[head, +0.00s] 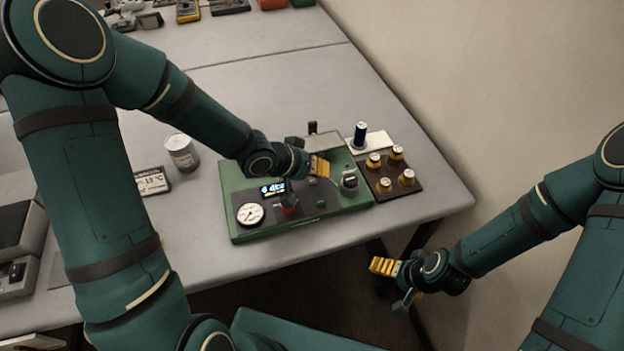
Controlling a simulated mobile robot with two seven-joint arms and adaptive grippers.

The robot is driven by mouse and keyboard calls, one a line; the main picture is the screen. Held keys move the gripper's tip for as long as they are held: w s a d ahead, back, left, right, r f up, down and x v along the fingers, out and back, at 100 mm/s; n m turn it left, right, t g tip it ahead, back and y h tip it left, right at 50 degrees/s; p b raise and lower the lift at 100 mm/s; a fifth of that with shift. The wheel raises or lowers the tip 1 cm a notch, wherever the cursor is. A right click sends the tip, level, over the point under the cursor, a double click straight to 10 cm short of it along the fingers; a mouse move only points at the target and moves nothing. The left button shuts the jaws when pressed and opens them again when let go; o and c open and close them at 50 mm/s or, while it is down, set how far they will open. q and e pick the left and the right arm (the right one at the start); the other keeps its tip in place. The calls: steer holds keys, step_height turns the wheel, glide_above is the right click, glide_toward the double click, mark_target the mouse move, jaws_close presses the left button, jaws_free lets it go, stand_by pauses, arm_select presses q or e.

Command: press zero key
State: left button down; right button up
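A green instrument box (350,207) stands on the grey table. Its front panel carries a lit blue-white display (273,188), a round white dial gauge (250,213), a small red part (289,210) and a small dark green button (320,204). I cannot tell which of these is the zero key; no label is legible. My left gripper (319,168), with yellow finger pads, is over the back middle of the box; its finger spacing is unclear and contact cannot be told. My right gripper (384,267) hangs beyond the table's front edge, away from the box; its opening is unclear.
A metal can (181,153) and a small readout (152,181) stand left.

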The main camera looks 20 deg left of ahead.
mark_target(317, 183)
arm_select(q)
steer(key=shift+f, duration=0.15)
stand_by(0.7)
steer(key=shift+f, duration=0.3)
steer(key=shift+f+b, duration=0.35)
steer(key=shift+b, duration=0.1)
stand_by(0.5)
stand_by(0.3)
steer(key=shift+r+p, duration=0.85)
steer(key=shift+p, duration=0.1)
step_height(317, 183, up, 5)
steer(key=p, duration=0.5)
